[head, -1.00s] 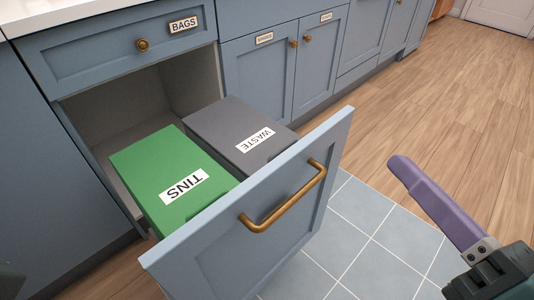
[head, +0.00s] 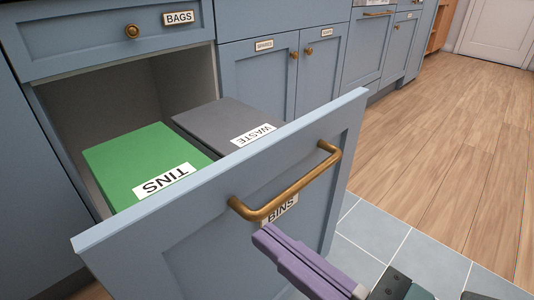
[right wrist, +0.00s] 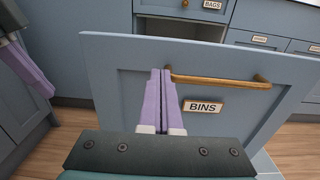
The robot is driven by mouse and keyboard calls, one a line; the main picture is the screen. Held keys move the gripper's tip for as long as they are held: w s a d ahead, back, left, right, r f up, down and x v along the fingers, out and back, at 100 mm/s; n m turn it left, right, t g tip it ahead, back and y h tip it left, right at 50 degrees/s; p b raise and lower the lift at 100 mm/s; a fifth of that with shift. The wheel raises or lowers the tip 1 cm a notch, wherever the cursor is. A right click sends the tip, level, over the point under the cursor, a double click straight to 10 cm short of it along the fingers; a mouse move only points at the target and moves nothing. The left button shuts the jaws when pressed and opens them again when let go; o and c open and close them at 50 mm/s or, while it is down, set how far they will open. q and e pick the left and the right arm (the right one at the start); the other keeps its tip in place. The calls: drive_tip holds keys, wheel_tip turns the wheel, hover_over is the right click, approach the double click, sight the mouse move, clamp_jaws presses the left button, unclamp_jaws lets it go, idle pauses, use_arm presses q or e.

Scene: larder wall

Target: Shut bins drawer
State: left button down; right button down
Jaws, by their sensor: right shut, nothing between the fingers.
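The bins drawer (head: 215,235) is pulled well out of the cabinet, its blue front facing me. Its brass bar handle (head: 290,193) sits above a BINS label (head: 279,211), which also shows in the right wrist view (right wrist: 204,107). Inside are a green TINS bin (head: 140,160) and a grey WASTE bin (head: 220,122). My right gripper (head: 262,234) is shut and empty. Its purple fingertips are at the drawer front, just below the handle's left end; I cannot tell whether they touch. My left gripper (right wrist: 28,65) shows partly at the left of the right wrist view, its jaws unclear.
A closed BAGS drawer (head: 80,40) is above the open bay. Closed cupboard doors (head: 260,80) stand to the right. Wooden floor (head: 450,150) and grey tiles (head: 375,230) lie clear to the right.

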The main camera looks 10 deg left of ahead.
sight(219, 197)
drive_tip(key=b+x, duration=0.1)
drive_tip(key=x, duration=0.5)
drive_tip(key=shift+w+a, duration=0.2)
